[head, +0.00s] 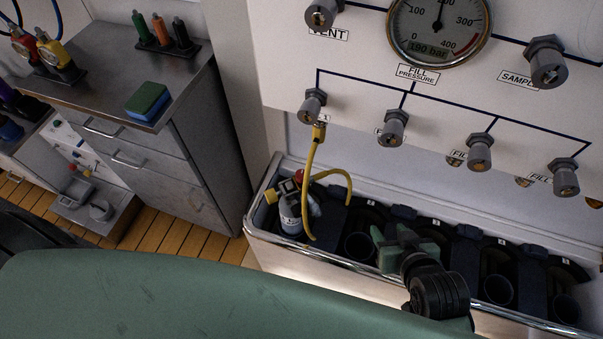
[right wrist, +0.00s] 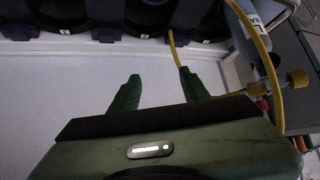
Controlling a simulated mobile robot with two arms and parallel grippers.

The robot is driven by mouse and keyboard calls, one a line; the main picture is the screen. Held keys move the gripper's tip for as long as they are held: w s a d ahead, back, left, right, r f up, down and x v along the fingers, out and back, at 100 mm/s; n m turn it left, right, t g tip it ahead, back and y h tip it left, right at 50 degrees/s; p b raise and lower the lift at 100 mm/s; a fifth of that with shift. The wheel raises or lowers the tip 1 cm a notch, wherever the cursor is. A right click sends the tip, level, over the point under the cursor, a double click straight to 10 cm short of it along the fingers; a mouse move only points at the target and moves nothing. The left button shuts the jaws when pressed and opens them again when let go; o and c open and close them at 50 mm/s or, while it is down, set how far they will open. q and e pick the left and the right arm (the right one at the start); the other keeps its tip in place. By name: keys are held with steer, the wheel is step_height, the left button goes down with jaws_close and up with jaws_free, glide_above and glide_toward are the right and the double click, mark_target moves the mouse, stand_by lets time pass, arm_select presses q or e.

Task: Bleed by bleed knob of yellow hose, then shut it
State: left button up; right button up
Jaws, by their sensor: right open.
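The yellow hose (head: 310,163) hangs from the first fill outlet (head: 312,105) on the panel and loops down to a grey-white cylinder (head: 290,215) in the leftmost trough bay. A yellow fitting with red parts (head: 285,190) sits on top of the cylinder; I cannot make out the bleed knob. My right gripper (head: 397,243) is open and empty over the trough, to the right of the cylinder and apart from it. In the right wrist view, its green fingers (right wrist: 160,90) are spread, with the hose (right wrist: 266,62) and cylinder (right wrist: 243,32) to the right. My left gripper is not in view.
The trough's metal front rim (head: 335,270) runs below the panel, with several empty bays right of the cylinder. A grey cabinet (head: 165,150) with a sponge (head: 148,100) stands at left.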

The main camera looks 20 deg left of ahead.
steer(key=w+a+r+n+t+y, duration=0.1)
steer(key=w+a+n+t+y, duration=0.2)
steer(key=a, duration=0.7)
steer(key=n+y, duration=0.3)
steer(key=y, duration=0.4)
glide_toward(305, 180)
steer(key=x, duration=1.1)
steer(key=shift+w+a+p, duration=0.1)
steer(key=shift+a+p, duration=0.1)
steer(key=shift+p, duration=0.1)
steer(key=shift+y, duration=0.3)
jaws_close()
